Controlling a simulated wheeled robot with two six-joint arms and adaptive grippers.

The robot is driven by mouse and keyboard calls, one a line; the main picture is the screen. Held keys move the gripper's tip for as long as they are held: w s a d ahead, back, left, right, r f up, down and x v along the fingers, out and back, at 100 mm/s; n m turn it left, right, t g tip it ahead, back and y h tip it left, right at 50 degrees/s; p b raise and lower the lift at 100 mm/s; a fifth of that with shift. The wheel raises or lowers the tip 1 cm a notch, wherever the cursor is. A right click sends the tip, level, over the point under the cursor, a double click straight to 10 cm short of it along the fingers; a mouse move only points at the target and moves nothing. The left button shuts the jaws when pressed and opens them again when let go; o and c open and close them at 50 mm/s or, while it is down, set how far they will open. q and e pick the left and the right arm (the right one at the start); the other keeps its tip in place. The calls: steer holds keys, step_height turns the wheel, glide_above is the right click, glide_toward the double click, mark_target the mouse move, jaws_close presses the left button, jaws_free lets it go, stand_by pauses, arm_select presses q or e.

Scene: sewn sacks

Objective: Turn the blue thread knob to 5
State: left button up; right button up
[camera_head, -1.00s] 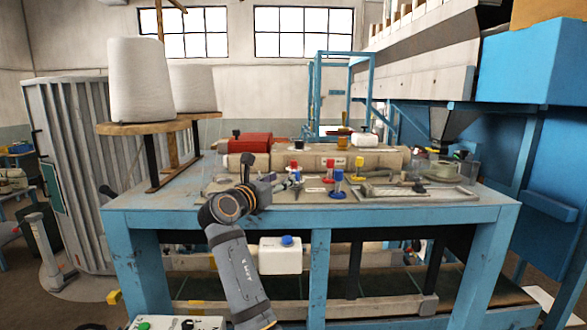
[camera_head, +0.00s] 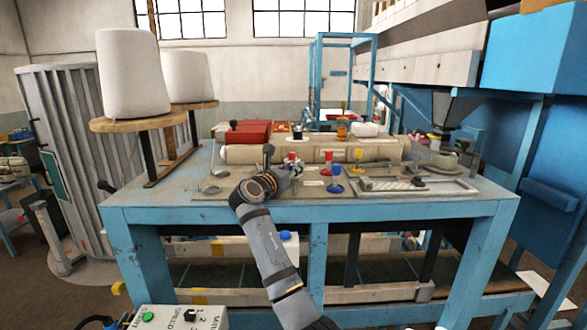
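The blue knob (camera_head: 336,182) stands upright on the table, in front of the red and yellow ones. Its number marks are too small to read. My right arm rises from below the picture, and my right gripper (camera_head: 292,171) is over the table, left of the blue knob and apart from it in the picture. The gripper is small and partly hidden by its wrist, so its fingers cannot be made out. My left gripper is not in view.
Red knobs (camera_head: 326,168) and a yellow knob (camera_head: 358,160) stand close by. White thread cones (camera_head: 131,75) stand at left. A control box (camera_head: 178,318) is at the lower left. The blue table's front edge (camera_head: 420,209) runs below.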

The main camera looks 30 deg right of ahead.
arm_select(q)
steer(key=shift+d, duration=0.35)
arm_select(e)
jaws_close()
steer(key=shift+t, duration=0.3)
steer(key=n+t+y, duration=0.5)
steer(key=t, duration=0.1)
steer(key=shift+n+y, duration=0.3)
steer(key=shift+y, duration=0.1)
steer(key=n+t+y, duration=0.2)
steer(key=n+y, duration=0.2)
steer(key=y, duration=0.1)
steer(key=shift+y, duration=0.3)
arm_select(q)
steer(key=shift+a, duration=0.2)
arm_select(e)
steer(key=shift+a+n+t+y, duration=0.1)
steer(key=shift+n+t+y, duration=0.4)
steer(key=shift+n+y, duration=1.15)
steer(key=shift+m+y, duration=0.25)
steer(key=shift+y, duration=0.3)
